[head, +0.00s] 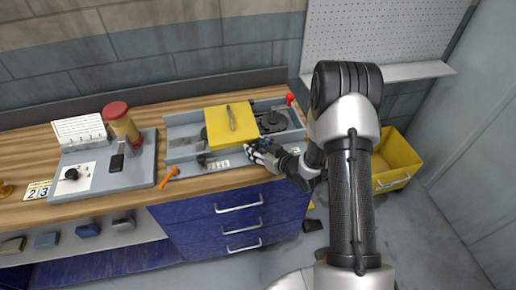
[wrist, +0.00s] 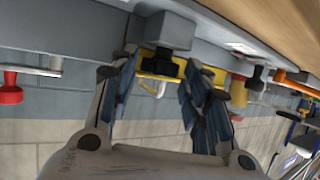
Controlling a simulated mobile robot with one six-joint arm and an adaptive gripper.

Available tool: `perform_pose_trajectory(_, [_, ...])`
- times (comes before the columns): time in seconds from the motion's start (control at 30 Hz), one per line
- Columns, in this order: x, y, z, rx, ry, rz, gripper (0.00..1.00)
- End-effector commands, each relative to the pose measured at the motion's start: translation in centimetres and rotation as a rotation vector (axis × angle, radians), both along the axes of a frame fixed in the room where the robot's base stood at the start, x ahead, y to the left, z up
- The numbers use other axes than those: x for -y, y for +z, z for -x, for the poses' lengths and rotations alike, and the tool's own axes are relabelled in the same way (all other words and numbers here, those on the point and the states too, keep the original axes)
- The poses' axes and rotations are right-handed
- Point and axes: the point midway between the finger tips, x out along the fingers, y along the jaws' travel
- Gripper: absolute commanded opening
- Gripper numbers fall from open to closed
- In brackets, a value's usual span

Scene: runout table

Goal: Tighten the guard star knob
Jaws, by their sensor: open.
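The black star knob (wrist: 162,66) shows in the wrist view below a grey block (wrist: 168,30), in front of the yellow guard (wrist: 205,75). My gripper (wrist: 158,85) is open, with its fingers to either side of the knob in the picture. I cannot tell whether either finger touches it. In the head view the yellow guard (head: 230,125) sits over the grey machine bed, and my gripper (head: 253,152) is at its front right edge. There the knob is hidden or too small to tell from the gripper.
A red knob (head: 290,99) stands at the machine's back right. An orange handle (head: 168,178) lies at its front left. A grey panel (head: 130,172) with a red-topped amber cylinder (head: 122,125) stands left. A yellow bin (head: 398,160) is on the floor at right.

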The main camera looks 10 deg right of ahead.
Motion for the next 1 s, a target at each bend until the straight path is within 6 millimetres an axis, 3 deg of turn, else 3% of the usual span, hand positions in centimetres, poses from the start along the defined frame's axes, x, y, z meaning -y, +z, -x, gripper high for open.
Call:
perform_pose_trajectory(0.1, [0.0,0.0,0.02,0.0,0.0,0.0,0.43])
perform_pose_trajectory(0.57, [0.01,0.01,0.05,0.0,0.0,0.0,0.12])
perform_pose_trajectory(1.0, [-0.62,-0.19,0.14,0.002,-0.161,-0.001,0.11])
